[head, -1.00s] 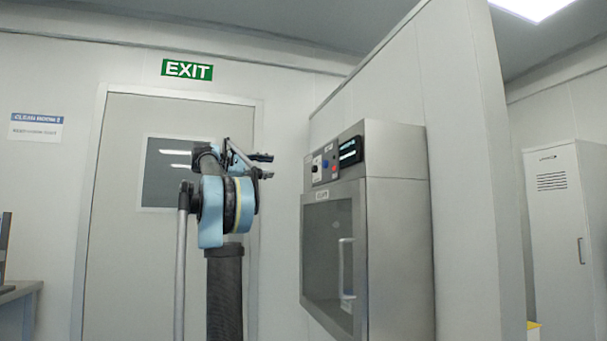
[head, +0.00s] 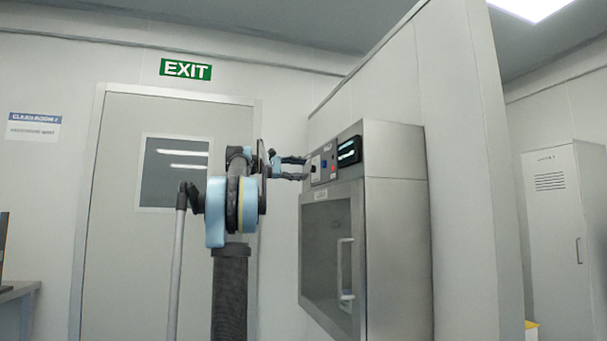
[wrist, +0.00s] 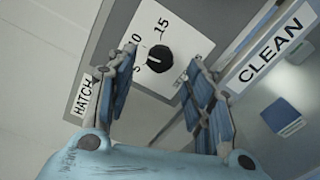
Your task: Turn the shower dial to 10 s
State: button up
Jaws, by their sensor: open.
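The dial is a round black knob (wrist: 160,58) on a white plate marked 5, 10 and 15 in the wrist view. Its small white mark lies on the knob's left side, roughly toward the 5. My gripper (wrist: 160,63) is open, with one finger on each side of the dial in that view; I cannot tell whether either touches it. In the head view my gripper (head: 303,168) reaches right to the control panel at the top of the steel hatch cabinet (head: 395,235). The dial is small and partly hidden there by the fingertips.
A blue button (head: 324,163), a red button (head: 333,169) and a lit display (head: 349,150) sit close right of the dial. A CLEAN label (wrist: 268,62) and a HATCH label (wrist: 83,98) show in the wrist view. A glass hatch door with a handle (head: 345,268) is below.

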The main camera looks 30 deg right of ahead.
aim_at(313, 169)
jog(key=shift+x, duration=1.4)
jog(key=c, duration=1.1)
jog(key=shift+o, duration=0.2)
jog(key=shift+m, duration=0.9)
jog(key=o, duration=1.1)
jog(key=shift+c, duration=0.2)
jog(key=shift+a, duration=0.1)
